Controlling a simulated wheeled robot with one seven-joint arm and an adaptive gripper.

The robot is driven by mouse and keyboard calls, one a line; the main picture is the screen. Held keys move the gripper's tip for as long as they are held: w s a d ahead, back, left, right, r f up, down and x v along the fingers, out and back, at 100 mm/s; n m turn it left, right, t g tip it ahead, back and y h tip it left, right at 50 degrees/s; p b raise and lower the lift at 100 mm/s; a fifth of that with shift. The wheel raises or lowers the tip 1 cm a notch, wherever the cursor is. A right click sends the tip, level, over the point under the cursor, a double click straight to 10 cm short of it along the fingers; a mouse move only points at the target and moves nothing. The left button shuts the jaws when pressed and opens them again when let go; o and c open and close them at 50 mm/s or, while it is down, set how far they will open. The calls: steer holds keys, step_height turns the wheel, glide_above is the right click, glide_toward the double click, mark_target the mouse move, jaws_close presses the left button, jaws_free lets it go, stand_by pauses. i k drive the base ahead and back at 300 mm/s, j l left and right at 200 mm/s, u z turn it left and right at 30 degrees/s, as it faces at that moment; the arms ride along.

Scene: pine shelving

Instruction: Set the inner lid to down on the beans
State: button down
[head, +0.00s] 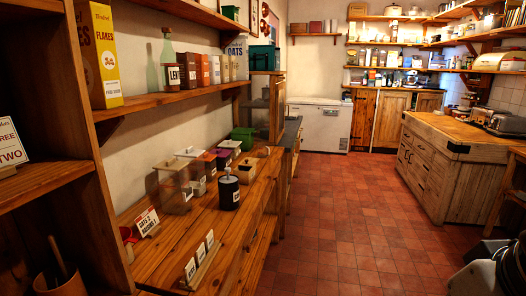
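Several storage containers stand on the pine counter (160,262) at left centre. A dark canister (229,195) with a small white label and a pale knob on top stands at the front of the group. A clear box (172,192) with a brownish top stands to its left. Behind are a cream-lidded box (190,153), a purplish box (209,166) and a green box (243,135). The labels are too small to read, so I cannot tell which holds the beans or pick out the inner lid. My gripper's fingers do not show.
A lettered card (147,221) and a rack of small white cards (201,257) stand on the counter's front part. A shelf (165,97) with boxes and a bottle hangs above. The tiled floor (335,225) is open between the counter and the wooden island (437,172).

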mark_target(227, 179)
steer(key=i, duration=1.9)
steer(key=i+l+u, duration=0.25)
steer(key=i, duration=0.55)
steer(key=j, duration=0.1)
